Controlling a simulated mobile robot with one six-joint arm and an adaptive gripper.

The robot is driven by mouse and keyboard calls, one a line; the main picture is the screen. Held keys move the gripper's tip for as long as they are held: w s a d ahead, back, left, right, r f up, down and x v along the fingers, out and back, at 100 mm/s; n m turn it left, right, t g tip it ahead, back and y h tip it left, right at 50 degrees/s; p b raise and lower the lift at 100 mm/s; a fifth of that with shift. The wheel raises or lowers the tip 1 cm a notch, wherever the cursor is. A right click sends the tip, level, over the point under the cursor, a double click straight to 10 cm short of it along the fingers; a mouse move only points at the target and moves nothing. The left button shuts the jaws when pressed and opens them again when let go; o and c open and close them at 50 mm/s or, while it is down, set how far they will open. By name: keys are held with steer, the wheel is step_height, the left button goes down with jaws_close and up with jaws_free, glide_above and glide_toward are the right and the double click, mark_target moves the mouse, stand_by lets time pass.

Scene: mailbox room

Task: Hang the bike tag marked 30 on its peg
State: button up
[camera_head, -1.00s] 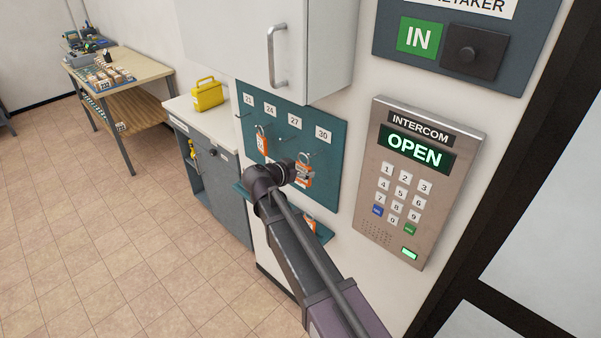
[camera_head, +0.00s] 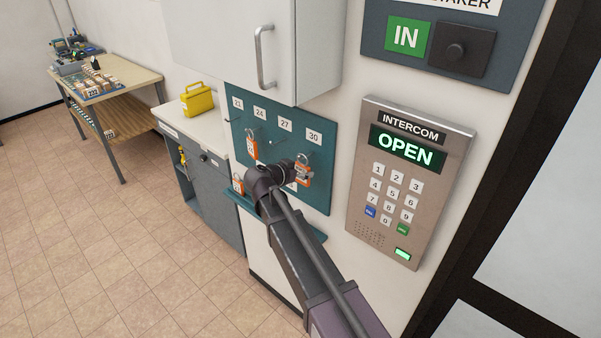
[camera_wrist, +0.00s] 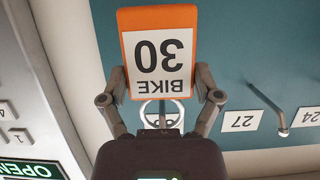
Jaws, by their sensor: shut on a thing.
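The orange bike tag marked 30 (camera_wrist: 158,55) is between my gripper's fingers (camera_wrist: 160,90), which are shut on its sides. It appears upside down in the wrist view, with its metal ring (camera_wrist: 163,112) toward the gripper body. In the head view the tag (camera_head: 303,170) is in front of the teal peg board (camera_head: 320,185), below the white label 30 (camera_head: 314,136). In the wrist view a white label is partly visible behind the ring. The peg for 30 is not clearly visible; I cannot tell whether the ring is around it.
Another orange tag (camera_head: 251,145) hangs on the board's left part. One more (camera_head: 237,184) is at the teal ledge (camera_head: 240,200). A bare peg (camera_wrist: 277,115) shows in the wrist view. The white cabinet (camera_head: 300,55) overhangs the board; the intercom (camera_head: 410,180) is to the right.

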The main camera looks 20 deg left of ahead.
steer(key=shift+w+f, duration=0.15)
steer(key=shift+f, duration=0.2)
steer(key=shift+d, duration=0.1)
stand_by(0.5)
steer(key=o, duration=0.9)
steer(key=shift+r, duration=0.1)
